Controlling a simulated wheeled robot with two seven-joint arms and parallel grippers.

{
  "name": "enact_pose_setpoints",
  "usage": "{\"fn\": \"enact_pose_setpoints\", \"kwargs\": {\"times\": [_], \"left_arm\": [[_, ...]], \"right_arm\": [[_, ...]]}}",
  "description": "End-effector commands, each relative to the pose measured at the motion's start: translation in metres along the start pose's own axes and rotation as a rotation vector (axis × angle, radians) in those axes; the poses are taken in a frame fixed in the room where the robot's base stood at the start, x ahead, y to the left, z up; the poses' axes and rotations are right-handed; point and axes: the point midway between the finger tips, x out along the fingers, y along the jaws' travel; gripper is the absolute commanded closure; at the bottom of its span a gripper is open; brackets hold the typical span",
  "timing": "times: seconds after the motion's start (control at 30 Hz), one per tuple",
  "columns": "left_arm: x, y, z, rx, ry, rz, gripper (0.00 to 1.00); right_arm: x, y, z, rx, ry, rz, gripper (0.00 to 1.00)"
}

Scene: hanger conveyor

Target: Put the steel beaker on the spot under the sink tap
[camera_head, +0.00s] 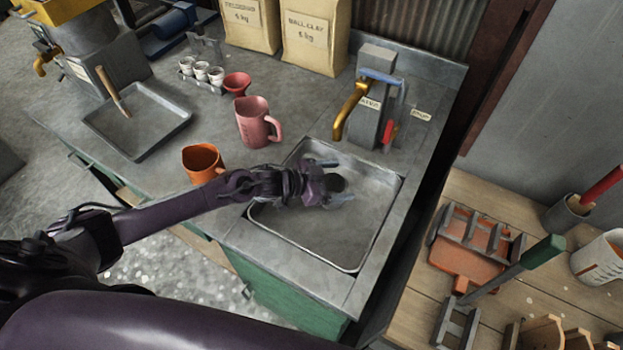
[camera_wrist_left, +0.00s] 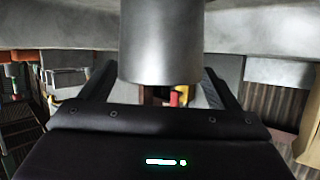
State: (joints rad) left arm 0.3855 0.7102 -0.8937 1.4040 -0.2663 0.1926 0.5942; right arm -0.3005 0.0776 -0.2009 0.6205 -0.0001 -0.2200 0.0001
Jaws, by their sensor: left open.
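The steel beaker (camera_wrist_left: 160,45) is a plain grey cylinder, large in the left wrist view, which looks upside down. In the head view only its dark round mouth (camera_head: 338,183) shows at my left gripper, over the sink basin (camera_head: 345,250). It seems to stand in the basin. My left gripper (camera_head: 337,183) is open, with its fingers on either side of the beaker; I cannot tell whether they touch it. The sink tap (camera_head: 349,110) has a brass spout, behind the gripper. No marked spot shows under it. My right gripper is not in view.
A pink jug (camera_head: 256,122) and an orange jug (camera_head: 203,162) stand left of the sink. A wooden bench (camera_head: 540,300) with tools is at right.

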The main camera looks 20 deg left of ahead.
Motion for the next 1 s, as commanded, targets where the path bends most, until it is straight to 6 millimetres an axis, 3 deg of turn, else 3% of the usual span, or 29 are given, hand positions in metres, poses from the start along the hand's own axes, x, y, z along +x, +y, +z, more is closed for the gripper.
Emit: {"fn": "enact_pose_setpoints", "kwargs": {"times": [0.03, 0.3, 0.5, 0.7, 1.0], "left_arm": [[-0.012, -0.001, 0.007, -0.001, -0.008, -0.002, 0.17], [-0.074, 0.000, 0.007, 0.001, -0.008, 0.000, 0.17], [-0.104, 0.001, 0.005, -0.002, -0.006, 0.000, 0.17], [-0.115, 0.000, 0.003, 0.000, -0.004, 0.000, 0.17], [-0.115, 0.000, 0.003, -0.001, -0.003, 0.000, 0.17]], "right_arm": [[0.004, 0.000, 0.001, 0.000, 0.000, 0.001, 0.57], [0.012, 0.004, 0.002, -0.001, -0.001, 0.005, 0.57], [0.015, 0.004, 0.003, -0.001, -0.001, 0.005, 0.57], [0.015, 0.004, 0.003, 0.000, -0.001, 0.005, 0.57], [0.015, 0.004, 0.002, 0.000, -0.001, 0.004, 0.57]]}}
